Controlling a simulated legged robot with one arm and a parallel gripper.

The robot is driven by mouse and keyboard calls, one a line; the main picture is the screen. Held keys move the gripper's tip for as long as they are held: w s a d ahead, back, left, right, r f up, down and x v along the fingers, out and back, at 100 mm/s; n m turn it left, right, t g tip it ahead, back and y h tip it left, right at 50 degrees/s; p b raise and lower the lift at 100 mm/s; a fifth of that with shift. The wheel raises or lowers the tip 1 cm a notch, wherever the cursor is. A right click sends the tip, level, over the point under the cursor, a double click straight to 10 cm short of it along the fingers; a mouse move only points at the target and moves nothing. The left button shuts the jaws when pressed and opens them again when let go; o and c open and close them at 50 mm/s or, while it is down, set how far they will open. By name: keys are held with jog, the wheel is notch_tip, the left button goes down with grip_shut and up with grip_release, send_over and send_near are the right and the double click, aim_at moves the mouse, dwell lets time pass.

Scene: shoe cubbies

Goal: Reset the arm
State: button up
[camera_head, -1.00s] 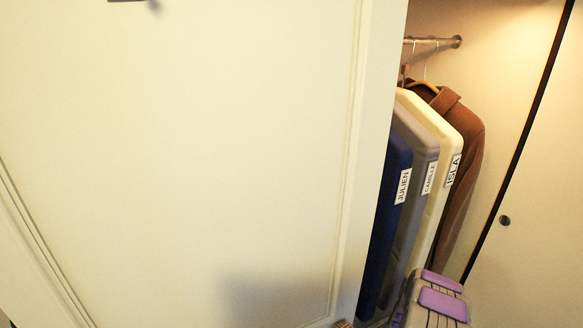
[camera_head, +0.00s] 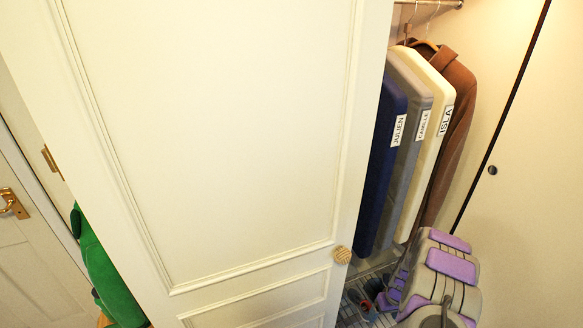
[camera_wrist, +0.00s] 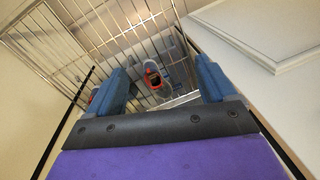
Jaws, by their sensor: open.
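My gripper (camera_wrist: 160,70) shows in the wrist view with its two blue fingers spread apart and nothing between them in its grasp. Beyond the fingers lies a grey shoe with a red-orange part (camera_wrist: 153,76), on or behind a wire rack (camera_wrist: 108,32); I cannot tell whether the fingers touch the rack. In the head view my grey and purple arm is at the lower right, in front of the closet opening. The gripper's fingers cannot be made out there.
A cream closet door (camera_head: 215,130) with a round knob (camera_head: 342,255) stands open left of my arm. Garment bags labelled JULIEN (camera_head: 383,165), CAMILLE (camera_head: 408,170) and ISLA (camera_head: 428,150) hang beside a brown coat (camera_head: 456,130). Shoes (camera_head: 362,301) sit low inside. Something green (camera_head: 105,270) is at left.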

jog(key=s+a+r, duration=0.3)
jog(key=a+r, duration=0.2)
jog(key=r, duration=0.5)
jog(key=s+a+r, duration=0.2)
jog(key=a+r, duration=0.2)
jog(key=r, duration=0.5)
jog(key=s+a+r, duration=0.3)
jog(key=a+r, duration=0.2)
jog(key=r, duration=0.5)
jog(key=s+a+r, duration=0.1)
jog(key=s+r, duration=0.3)
jog(key=s, duration=0.5)
jog(key=s+a+r+m+g+h, duration=0.1)
jog(key=s+r, duration=0.4)
jog(key=s, duration=0.4)
jog(key=s+a+r, duration=0.2)
jog(key=s+r, duration=0.3)
jog(key=s, duration=0.5)
jog(key=shift+m+g, duration=0.3)
